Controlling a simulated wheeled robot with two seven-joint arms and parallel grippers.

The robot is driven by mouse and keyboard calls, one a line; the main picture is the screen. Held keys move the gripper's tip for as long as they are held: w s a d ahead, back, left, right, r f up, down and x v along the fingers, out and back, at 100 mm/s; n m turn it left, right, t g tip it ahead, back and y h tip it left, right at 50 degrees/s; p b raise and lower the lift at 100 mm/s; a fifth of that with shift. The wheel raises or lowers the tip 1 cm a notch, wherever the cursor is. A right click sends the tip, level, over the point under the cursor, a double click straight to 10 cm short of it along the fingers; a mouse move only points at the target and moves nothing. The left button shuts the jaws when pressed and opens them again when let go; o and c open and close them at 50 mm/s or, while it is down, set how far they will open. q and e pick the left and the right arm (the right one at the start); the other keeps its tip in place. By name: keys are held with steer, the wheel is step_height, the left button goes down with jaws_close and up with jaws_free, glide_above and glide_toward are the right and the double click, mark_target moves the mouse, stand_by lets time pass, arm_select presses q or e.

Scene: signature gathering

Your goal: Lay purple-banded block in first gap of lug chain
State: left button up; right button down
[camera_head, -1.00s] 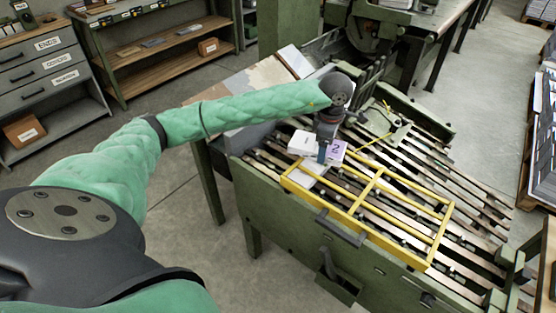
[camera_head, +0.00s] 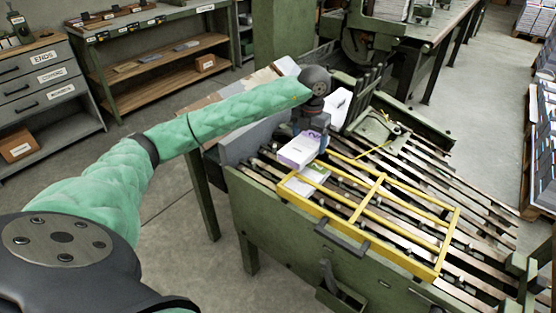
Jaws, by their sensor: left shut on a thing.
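My left gripper (camera_head: 316,130) is shut on the purple-banded block (camera_head: 298,152), a white block with a purple strip along its edge. The block is held tilted above the left end of the yellow frame (camera_head: 380,187) over the lug chain (camera_head: 425,185). The gripper hides part of its far side. A flat whitish block with a greenish patch (camera_head: 302,184) lies inside the frame's left end, just below the held block. I cannot tell whether the two touch. My right gripper is not in view.
A white object (camera_head: 338,106) stands behind my gripper. The green machine side (camera_head: 290,235) with a dark handle bounds the chain in front. The frame's middle and right sections look empty. A shelf unit (camera_head: 165,65) and drawers (camera_head: 48,77) stand at the back left.

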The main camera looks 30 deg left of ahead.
arm_select(q)
steer(key=a+f, duration=0.2)
steer(key=a, duration=0.1)
steer(key=a+f+p, duration=0.1)
steer(key=a+f, duration=0.1)
steer(key=a, duration=0.1)
steer(key=a+f, duration=0.2)
steer(key=a, duration=0.1)
steer(key=shift+s+a, duration=0.4)
step_height(320, 180, down, 3)
steer(key=shift+f+p, duration=0.15)
steer(key=shift+p, duration=0.45)
steer(key=shift+f, duration=0.4)
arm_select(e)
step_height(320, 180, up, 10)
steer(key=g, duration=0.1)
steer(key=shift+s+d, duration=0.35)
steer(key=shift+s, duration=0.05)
arm_select(q)
steer(key=shift+f, duration=0.1)
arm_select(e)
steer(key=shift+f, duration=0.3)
arm_select(q)
steer(key=o, duration=1.1)
steer(key=shift+o, duration=0.2)
